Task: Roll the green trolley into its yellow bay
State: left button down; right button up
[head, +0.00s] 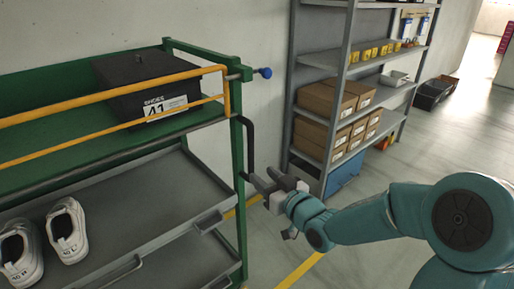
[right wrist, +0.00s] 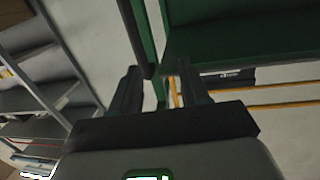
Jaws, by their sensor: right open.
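The green trolley (head: 239,190) fills the left of the head view, with green posts, a yellow rail and grey trays. A black handle (head: 249,145) runs down its near right post. My right gripper (head: 262,184) is open beside the lower end of this handle. Yellow floor lines (head: 300,270) show beside and behind the trolley. My left gripper is not in view.
A black box labelled SHOES 41 (head: 140,80) sits on the trolley's top, and white shoes (head: 67,230) stand on a lower tray. A grey shelf (head: 340,90) with cardboard boxes (head: 325,130) stands behind. Open floor (head: 440,140) lies at the right.

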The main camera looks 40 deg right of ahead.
aim_at(252, 142)
jog(key=s+d+r+h, duration=0.2)
jog(key=d+r, duration=0.1)
jog(key=shift+m, duration=0.3)
jog(key=w, duration=0.5)
jog(key=w+d+p, duration=0.1)
jog(key=w, duration=0.5)
jog(key=w+d+f+p, duration=0.1)
jog(key=w, duration=0.4)
jog(key=shift+w+d, duration=0.1)
jog(key=shift+w, duration=0.2)
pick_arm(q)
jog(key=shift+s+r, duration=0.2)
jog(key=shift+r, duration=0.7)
pick_arm(e)
jog(key=shift+s, duration=0.1)
grip_shut()
